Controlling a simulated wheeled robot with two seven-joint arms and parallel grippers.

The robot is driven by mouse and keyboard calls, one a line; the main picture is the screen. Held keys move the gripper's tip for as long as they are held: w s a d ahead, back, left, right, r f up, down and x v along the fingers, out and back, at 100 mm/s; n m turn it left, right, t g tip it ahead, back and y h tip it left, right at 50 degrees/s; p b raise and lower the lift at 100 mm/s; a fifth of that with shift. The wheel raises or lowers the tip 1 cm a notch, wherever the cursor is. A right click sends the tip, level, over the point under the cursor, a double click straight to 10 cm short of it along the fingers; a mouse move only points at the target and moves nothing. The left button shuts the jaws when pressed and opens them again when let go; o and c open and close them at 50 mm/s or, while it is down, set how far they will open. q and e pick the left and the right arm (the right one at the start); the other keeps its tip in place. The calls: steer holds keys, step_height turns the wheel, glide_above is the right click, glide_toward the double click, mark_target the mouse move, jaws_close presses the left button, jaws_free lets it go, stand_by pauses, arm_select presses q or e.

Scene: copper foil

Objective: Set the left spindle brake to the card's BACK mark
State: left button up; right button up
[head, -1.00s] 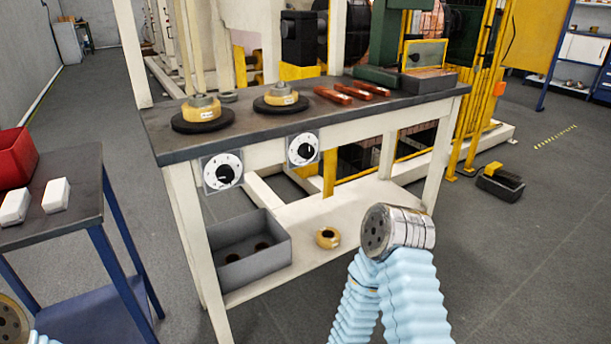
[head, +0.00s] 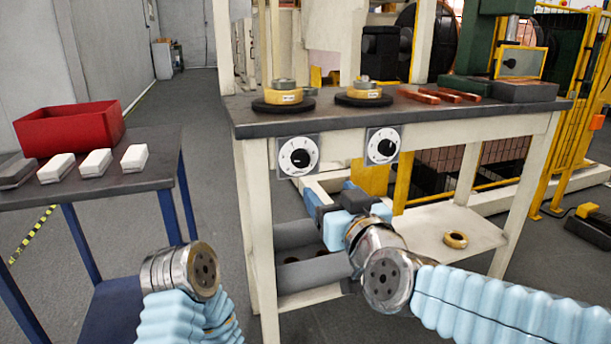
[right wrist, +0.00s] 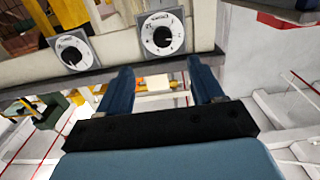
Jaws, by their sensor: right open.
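The left spindle brake (head: 298,156) is a black round knob on a white marked card, fixed to the bench front below the left spool. Its marks are too small to read. A second, similar dial (head: 382,146) is to its right. My right gripper (head: 332,196) is open and empty, below and between the two dials, apart from both. In the right wrist view, its two blue fingers (right wrist: 155,82) point toward the nearer dial, which looks like the left brake (right wrist: 163,34); the other dial (right wrist: 72,52) is at left. My left gripper is out of view.
The bench (head: 420,118) carries two yellow spools (head: 284,92) and several copper bars (head: 440,96). Below are a grey bin (head: 295,240), partly hidden by my right arm, and a ring (head: 455,240). A side table (head: 140,175) holds a red bin (head: 68,125) and white blocks.

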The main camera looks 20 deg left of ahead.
mark_target(303, 162)
steer(key=b+x, duration=0.1)
steer(key=x, duration=1.2)
steer(key=shift+w+a+r, duration=0.15)
steer(key=shift+a+r, duration=0.05)
steer(key=shift+a, duration=0.15)
steer(key=c, duration=1)
steer(key=shift+c, duration=0.2)
